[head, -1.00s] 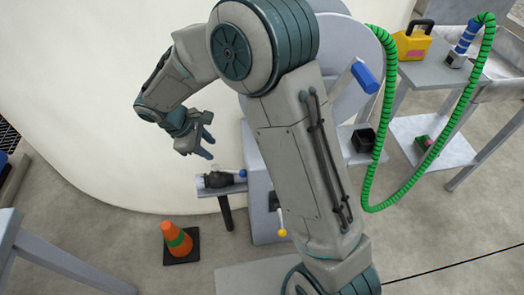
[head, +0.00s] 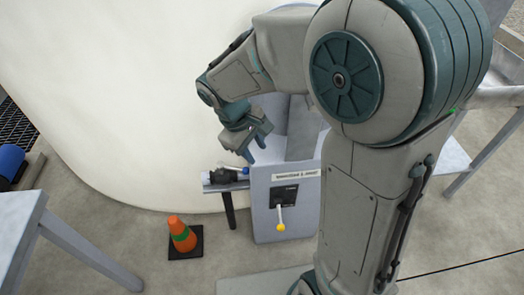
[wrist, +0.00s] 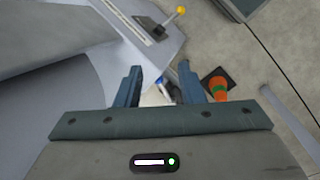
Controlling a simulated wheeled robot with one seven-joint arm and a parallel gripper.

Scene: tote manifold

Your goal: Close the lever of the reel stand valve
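A yellow-knobbed lever (head: 281,226) hangs from the stand's front panel. An orange cone (head: 181,236) with a green band stands on the floor at the left. A grey table (head: 22,212) is at the far left. A large white curved wall (head: 110,110) rises behind.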

